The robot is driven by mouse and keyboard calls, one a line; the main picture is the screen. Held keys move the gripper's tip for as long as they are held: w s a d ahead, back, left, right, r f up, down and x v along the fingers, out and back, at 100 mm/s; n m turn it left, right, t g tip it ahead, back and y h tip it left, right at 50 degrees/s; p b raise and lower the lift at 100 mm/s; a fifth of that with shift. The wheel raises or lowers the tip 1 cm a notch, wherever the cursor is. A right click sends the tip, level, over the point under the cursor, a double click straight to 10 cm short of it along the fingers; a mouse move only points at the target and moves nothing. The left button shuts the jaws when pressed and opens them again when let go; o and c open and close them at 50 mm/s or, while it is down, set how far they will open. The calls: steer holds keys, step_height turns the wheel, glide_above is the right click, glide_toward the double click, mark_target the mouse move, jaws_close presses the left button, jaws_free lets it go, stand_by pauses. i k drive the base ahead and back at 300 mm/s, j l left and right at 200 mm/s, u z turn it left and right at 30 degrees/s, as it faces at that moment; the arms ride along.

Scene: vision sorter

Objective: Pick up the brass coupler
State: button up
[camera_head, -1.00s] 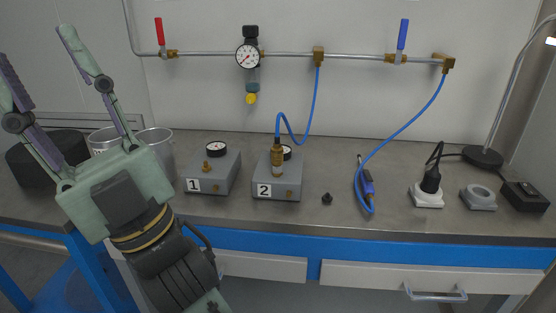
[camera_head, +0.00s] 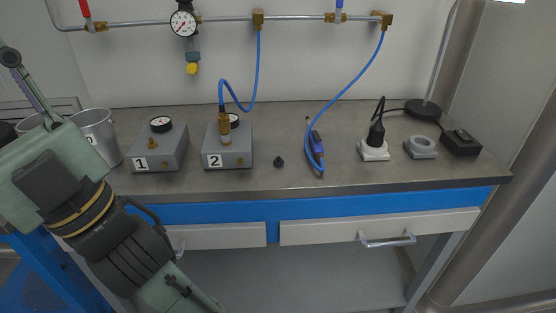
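The brass coupler (camera_head: 225,128) stands upright on the grey box labelled 2 (camera_head: 239,158), with a blue hose (camera_head: 248,107) running from its top up to the wall pipe. A small gauge on the box is partly hidden behind it. My gripper (camera_head: 30,90) is at the left edge, well left of the coupler and apart from it. One finger shows, spread from the palm; the fingertips and the other finger are out of frame. A second earlier both fingers showed wide apart and empty.
Grey box 1 (camera_head: 159,151) stands left of box 2, with metal cans (camera_head: 97,133) beyond it.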

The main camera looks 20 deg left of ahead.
mark_target(224, 127)
steer(key=l+u, duration=0.3)
steer(key=u, duration=0.15)
steer(key=k+l+u, duration=0.1)
steer(key=l+u, duration=0.15)
steer(key=u, duration=0.2)
steer(key=k+l+u, duration=0.15)
steer(key=u, duration=0.3)
steer(key=i+l, duration=0.4)
steer(key=l, duration=0.2)
